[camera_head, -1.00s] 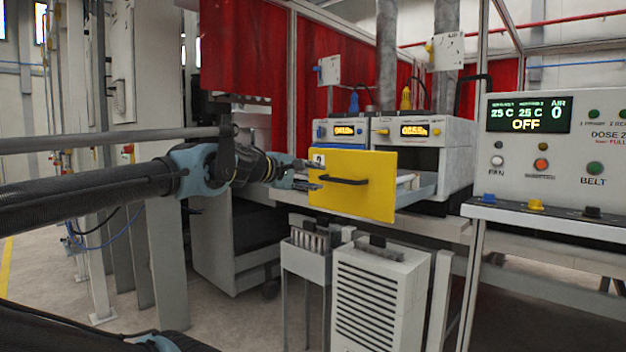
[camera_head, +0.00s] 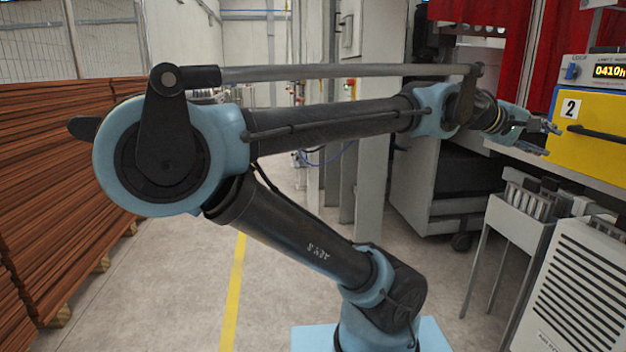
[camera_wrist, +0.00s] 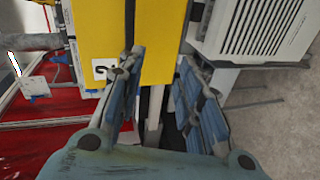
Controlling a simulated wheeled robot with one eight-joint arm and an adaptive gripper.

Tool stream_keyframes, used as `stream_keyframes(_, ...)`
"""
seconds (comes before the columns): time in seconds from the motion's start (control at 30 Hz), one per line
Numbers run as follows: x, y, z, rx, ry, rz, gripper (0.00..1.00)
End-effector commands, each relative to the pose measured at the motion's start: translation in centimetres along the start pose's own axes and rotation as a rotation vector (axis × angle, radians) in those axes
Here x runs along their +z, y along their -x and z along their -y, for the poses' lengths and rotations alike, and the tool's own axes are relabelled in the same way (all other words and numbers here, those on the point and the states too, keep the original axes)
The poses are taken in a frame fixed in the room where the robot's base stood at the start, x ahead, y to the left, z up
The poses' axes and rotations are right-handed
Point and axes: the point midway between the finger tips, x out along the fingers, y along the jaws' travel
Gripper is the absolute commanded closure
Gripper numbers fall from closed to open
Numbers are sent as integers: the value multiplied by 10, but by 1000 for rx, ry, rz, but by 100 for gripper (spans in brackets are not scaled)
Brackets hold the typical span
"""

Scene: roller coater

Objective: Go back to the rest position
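My gripper (camera_head: 546,140) is at the right of the head view, at the end of my arm stretched rightward. Its two fingers are spread apart, with nothing between them. They point toward the yellow drawer front (camera_head: 592,130) marked 2, just left of it, and no grip on its black handle (camera_head: 598,133) shows. In the wrist view, my gripper (camera_wrist: 162,85) has its fingers apart, and the yellow front (camera_wrist: 118,25) lies beyond them. The right part of the drawer front is cut off in the head view.
Stacked brown boards (camera_head: 65,180) stand at the left. A white vented cabinet (camera_head: 585,290) and a grey rack (camera_head: 510,220) stand below the drawer. A grey cabinet (camera_head: 440,190) is behind my arm. The floor (camera_head: 190,280) is clear around a yellow line.

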Motion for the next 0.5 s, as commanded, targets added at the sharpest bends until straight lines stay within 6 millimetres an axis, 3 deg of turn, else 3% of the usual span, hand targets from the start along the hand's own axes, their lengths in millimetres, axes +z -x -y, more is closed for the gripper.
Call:
stream_keyframes(0.27,-46,20,91,-204,-156,-75,67)
stream_keyframes(0.5,-76,52,173,-411,-244,-113,67)
